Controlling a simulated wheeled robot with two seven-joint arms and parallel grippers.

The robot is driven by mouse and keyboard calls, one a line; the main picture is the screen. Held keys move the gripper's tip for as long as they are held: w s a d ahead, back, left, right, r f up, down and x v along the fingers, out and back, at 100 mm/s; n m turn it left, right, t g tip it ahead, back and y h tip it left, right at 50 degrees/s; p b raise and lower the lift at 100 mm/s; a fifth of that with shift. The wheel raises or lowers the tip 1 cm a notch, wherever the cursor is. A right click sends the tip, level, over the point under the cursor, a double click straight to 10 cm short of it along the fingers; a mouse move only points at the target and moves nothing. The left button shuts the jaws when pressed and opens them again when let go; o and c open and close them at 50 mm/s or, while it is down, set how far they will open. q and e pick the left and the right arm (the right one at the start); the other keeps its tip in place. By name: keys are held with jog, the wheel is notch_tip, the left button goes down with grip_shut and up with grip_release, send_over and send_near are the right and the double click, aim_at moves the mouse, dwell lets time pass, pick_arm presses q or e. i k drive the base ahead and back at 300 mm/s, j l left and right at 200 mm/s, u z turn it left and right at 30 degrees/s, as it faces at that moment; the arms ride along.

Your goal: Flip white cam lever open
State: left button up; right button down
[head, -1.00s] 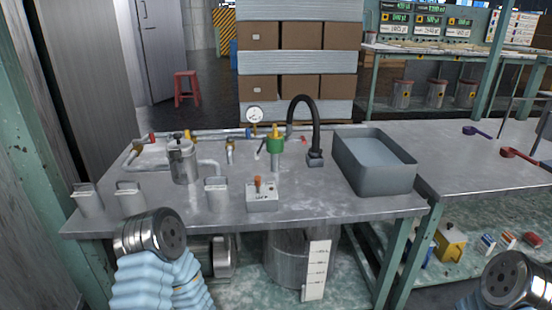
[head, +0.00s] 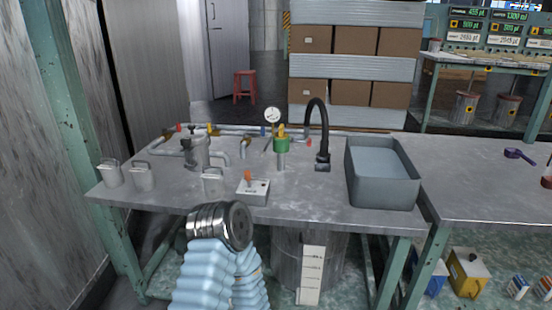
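A white cam lever cannot be told apart for sure at this size. A thin pale handle (head: 268,143) stands beside the green-and-yellow fitting (head: 281,144) at the table's middle; I cannot tell whether it is that lever or how it is set. A steel canister (head: 196,155) with a dark-topped lid stands left of it, among the pipes. My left arm rises at the lower middle in pale blue bellows, ending in a round metal joint in front of the table edge. No fingers show on it. My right arm and gripper are out of view.
The metal table (head: 320,205) has bare room at its front right. A grey basin (head: 382,175) stands at right, beside a black curved spout (head: 319,125). A switch box (head: 253,191) with an orange knob and several small metal containers (head: 142,177) line the front.

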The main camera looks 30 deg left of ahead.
aim_at(264, 150)
jog(key=u, duration=1.4)
